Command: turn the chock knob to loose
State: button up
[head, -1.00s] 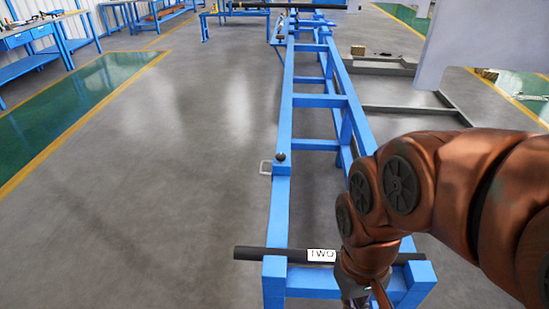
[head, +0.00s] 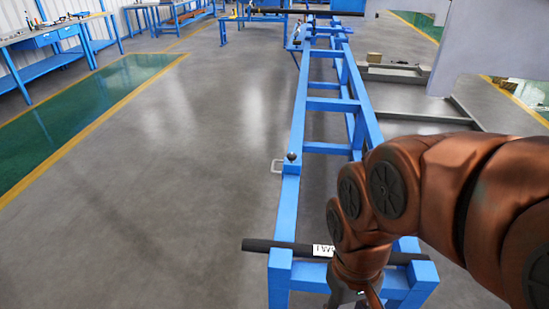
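A small dark ball knob (head: 291,157), which looks like the chock knob, stands on the left rail of a long blue frame (head: 287,205). A pale metal loop (head: 277,167) sits beside it on the left. Whether the knob is set loose or tight cannot be read at this size. My gripper (head: 350,299) is at the bottom edge, over the frame's near end and well nearer than the knob. It is mostly cut off and hidden behind my copper-coloured arm, so its fingers do not show clearly.
A dark bar (head: 262,245) with a white label (head: 322,250) lies across the frame's near end, partly behind my arm. Another dark bar (head: 330,11) crosses the far end. Clear grey floor (head: 200,160) lies left; a grey panel (head: 490,50) stands right.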

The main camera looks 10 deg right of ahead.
aim_at(292, 157)
jog(key=u, duration=0.25)
jog(key=k, duration=0.4)
jog(key=u, duration=1.05)
jog(key=i, duration=1.65)
jog(key=z, duration=0.45)
jog(key=i, duration=1)
jog(key=z, duration=1.6)
jog(key=i, duration=0.55)
jog(key=z, duration=0.35)
